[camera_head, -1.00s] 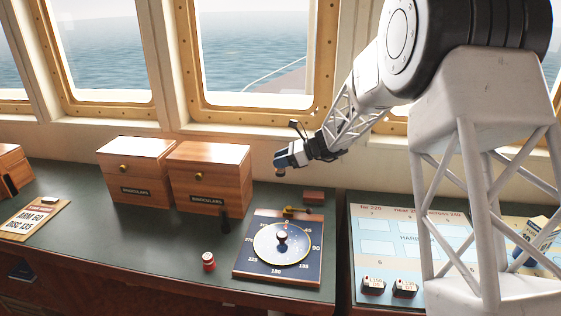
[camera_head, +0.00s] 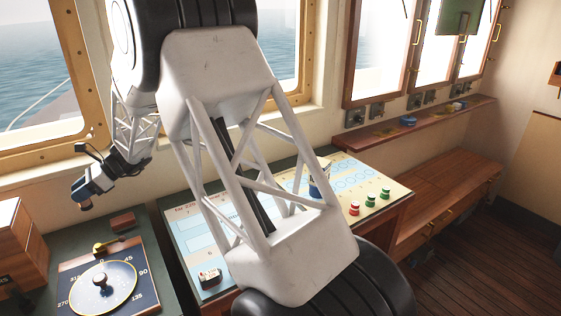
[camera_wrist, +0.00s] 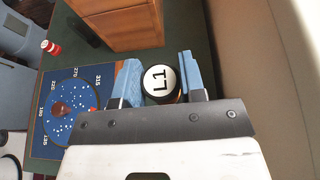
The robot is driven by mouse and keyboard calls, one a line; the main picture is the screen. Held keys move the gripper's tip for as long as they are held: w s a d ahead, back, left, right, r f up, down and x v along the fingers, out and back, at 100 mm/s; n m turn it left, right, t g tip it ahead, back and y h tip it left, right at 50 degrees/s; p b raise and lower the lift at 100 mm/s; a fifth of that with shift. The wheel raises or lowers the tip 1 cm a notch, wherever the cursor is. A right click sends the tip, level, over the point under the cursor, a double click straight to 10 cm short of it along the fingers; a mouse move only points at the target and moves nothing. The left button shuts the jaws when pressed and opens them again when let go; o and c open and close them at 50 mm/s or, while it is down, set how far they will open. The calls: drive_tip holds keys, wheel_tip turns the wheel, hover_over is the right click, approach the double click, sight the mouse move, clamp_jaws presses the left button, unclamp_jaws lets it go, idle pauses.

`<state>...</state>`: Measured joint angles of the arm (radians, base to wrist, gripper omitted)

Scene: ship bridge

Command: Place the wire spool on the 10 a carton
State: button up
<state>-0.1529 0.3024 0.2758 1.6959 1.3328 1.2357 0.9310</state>
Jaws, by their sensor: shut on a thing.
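My gripper (camera_head: 84,202) is shut on a small round piece (camera_wrist: 160,82) with a white top marked L1 and a dark reddish-brown side. In the head view this piece (camera_head: 86,206) hangs under the fingers, above the left console beside the round dial. I cannot tell whether it is the wire spool. A small block-like item (camera_head: 210,279) with a white label stands on the chart board; its lettering is too small to read. A blue and white item (camera_head: 319,180) stands farther along, partly behind my arm. I cannot make out a carton marked 10 A.
A dial board (camera_head: 101,283) and a brown block (camera_head: 123,221) are on the left console. Wooden boxes (camera_wrist: 122,25) stand near the gripper. Red (camera_head: 354,208) and green pieces (camera_head: 370,200) stand at the chart board's (camera_head: 183,228) right end. A wall shelf (camera_head: 425,122) holds small items.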

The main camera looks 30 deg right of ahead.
drive_tip(key=s+d+r+m+t+h, duration=0.1)
drive_tip(key=s+d+r+m+t, duration=0.15)
drive_tip(key=d, duration=1.05)
drive_tip(key=s+d+r+m+t, duration=0.1)
drive_tip(key=s+d+m+t, duration=0.15)
drive_tip(key=d, duration=0.95)
drive_tip(key=s+d+r+m+t+h, duration=0.1)
drive_tip(key=s+d+r+m+t, duration=0.15)
drive_tip(key=d, duration=1.05)
drive_tip(key=s+d+r+m+t+h, duration=0.2)
drive_tip(key=s+d+m+t+h, duration=0.3)
drive_tip(key=s+d, duration=2)
drive_tip(key=shift+s+r+m+h, duration=0.2)
drive_tip(key=shift+s+m+h, duration=0.3)
drive_tip(key=shift+m+h, duration=0.3)
drive_tip(key=shift+d+t, duration=0.1)
drive_tip(key=shift+t, duration=0.15)
hover_over(320, 161)
drive_tip(key=shift+s+f, duration=0.15)
drive_tip(key=shift+f, duration=0.6)
drive_tip(key=shift+f, duration=0.1)
drive_tip(key=shift+f, duration=1.65)
